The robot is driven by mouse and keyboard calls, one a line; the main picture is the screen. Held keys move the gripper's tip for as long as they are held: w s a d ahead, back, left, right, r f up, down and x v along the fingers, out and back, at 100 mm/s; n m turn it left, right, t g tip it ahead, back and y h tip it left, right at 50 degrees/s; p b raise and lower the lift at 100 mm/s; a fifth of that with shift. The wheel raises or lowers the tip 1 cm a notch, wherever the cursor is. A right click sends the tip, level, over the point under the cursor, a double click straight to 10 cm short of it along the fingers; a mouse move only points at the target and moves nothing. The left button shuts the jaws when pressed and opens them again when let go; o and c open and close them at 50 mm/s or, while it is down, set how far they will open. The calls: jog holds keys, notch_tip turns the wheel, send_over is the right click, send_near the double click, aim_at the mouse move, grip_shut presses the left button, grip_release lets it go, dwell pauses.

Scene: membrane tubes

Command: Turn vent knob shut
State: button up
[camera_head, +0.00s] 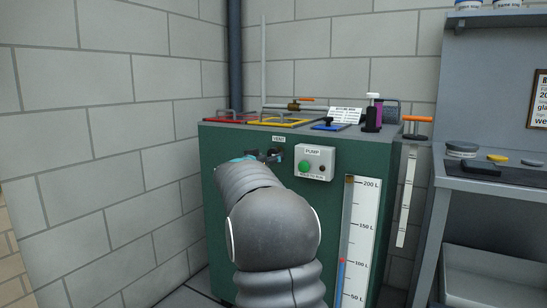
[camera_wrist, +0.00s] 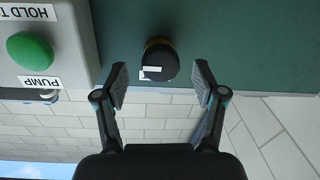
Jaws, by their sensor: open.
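The vent knob (camera_wrist: 158,58) is round and black with a white mark, on the green front panel (camera_wrist: 210,35) in the wrist view, which is upside down. My gripper (camera_wrist: 161,83) is open, its two fingers apart, one to each side of the knob in the picture. The knob shows between the fingertips, with a visible gap on both sides. Whether the fingertips reach its depth I cannot tell. In the head view the VENT label (camera_head: 279,139) shows above, while my arm largely hides my gripper and the knob.
The pump box (camera_head: 314,162) with a green button (camera_head: 304,166) sits just right of the vent label. A level gauge (camera_head: 357,240) runs down the green tank's (camera_head: 385,150) front. Bottles and an orange-handled valve stand on top. A grey workbench (camera_head: 490,187) is at right.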

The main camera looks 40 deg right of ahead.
aim_at(272, 155)
jog(key=shift+x, duration=1.65)
jog(key=c, duration=1.1)
